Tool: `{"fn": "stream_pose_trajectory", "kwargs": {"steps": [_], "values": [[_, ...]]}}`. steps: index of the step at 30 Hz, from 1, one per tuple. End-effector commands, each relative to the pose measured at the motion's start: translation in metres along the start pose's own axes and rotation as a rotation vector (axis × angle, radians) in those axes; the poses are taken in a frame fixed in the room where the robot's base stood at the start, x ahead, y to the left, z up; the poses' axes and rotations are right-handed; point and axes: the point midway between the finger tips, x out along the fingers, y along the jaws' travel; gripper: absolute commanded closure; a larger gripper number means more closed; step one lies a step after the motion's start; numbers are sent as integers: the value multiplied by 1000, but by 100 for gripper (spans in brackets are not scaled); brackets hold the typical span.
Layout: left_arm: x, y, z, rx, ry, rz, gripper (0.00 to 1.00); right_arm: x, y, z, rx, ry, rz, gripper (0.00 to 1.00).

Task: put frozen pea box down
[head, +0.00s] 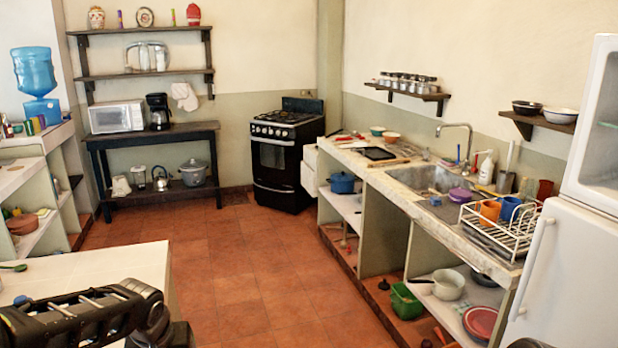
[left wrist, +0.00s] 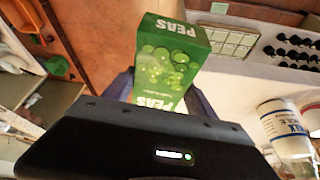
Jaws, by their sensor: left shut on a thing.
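The frozen pea box (left wrist: 170,55) is green with white PEAS lettering and shows in the left wrist view. My left gripper (left wrist: 160,97) is shut on it, with dark fingers on both sides of its lower part. Whether the box touches a surface cannot be told. In the head view my left arm reaches in at the bottom left, over the white counter (head: 95,262); the box is not visible there. My right gripper is in neither view.
In the wrist view, a white and blue container (left wrist: 284,128) stands at right, near rows of dark round items (left wrist: 297,52). The head view shows a wall shelf (head: 140,75), a black stove (head: 284,150) and a sink counter (head: 400,178). The tiled floor (head: 240,255) between is open.

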Motion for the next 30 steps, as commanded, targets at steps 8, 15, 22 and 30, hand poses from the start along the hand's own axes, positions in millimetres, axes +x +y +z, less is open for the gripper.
{"fn": "stream_pose_trajectory", "kwargs": {"steps": [8,15,22,30], "values": [[34,71,38,161,-2,68,91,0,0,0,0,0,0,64],[36,84,41,185,1,78,91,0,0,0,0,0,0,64],[38,84,43,185,-2,79,91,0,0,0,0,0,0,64],[95,94,83,187,-31,99,91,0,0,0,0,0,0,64]]}}
